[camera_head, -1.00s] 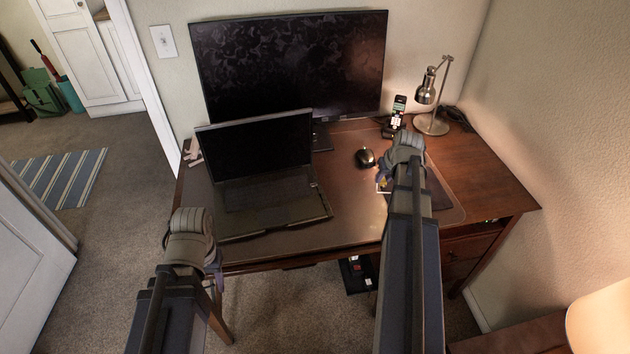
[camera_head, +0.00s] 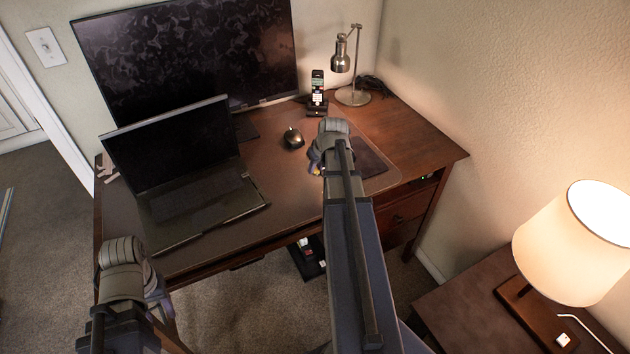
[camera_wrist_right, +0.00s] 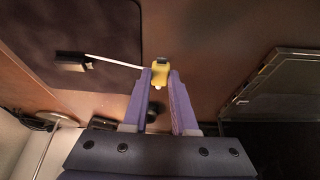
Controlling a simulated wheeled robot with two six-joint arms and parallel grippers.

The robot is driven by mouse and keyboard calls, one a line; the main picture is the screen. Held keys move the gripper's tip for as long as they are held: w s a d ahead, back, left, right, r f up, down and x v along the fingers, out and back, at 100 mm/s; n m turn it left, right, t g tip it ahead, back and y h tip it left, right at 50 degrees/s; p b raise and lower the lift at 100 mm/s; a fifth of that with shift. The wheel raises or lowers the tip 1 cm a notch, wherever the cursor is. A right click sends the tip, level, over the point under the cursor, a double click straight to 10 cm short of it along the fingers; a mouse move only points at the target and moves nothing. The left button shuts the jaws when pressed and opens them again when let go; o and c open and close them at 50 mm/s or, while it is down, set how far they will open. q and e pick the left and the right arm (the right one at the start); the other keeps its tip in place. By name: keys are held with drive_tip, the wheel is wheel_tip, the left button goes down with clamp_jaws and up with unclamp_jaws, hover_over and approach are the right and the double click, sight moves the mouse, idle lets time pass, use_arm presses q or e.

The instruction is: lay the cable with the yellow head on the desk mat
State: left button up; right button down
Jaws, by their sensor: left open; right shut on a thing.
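The cable's yellow head (camera_wrist_right: 160,72) sits between the fingertips of my right gripper (camera_wrist_right: 160,76), which is shut on it. The yellow head also shows small in the head view (camera_head: 316,169), beside my right wrist. The brown desk mat (camera_head: 285,175) lies under the right gripper; I cannot tell whether the cable touches it. My left gripper (camera_head: 160,300) is open at the desk's front left, its fingers partly hidden.
An open laptop (camera_head: 190,190) stands on the left, with a monitor (camera_head: 190,60) behind it. A mouse (camera_head: 293,138), dark pad (camera_head: 368,162), phone (camera_head: 317,95) and desk lamp (camera_head: 345,65) are around the right arm. A shaded lamp (camera_head: 560,240) stands at right.

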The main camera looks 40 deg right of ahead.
sight(317, 173)
wheel_tip(317, 173, down, 4)
drive_tip(key=b, duration=0.3)
drive_tip(key=shift+r+b, duration=0.2)
drive_tip(key=shift+b, duration=0.15)
drive_tip(key=shift+f, duration=0.1)
drive_tip(key=c, duration=0.7)
unclamp_jaws()
drive_tip(key=p+v, duration=1.1)
drive_tip(key=v, duration=0.1)
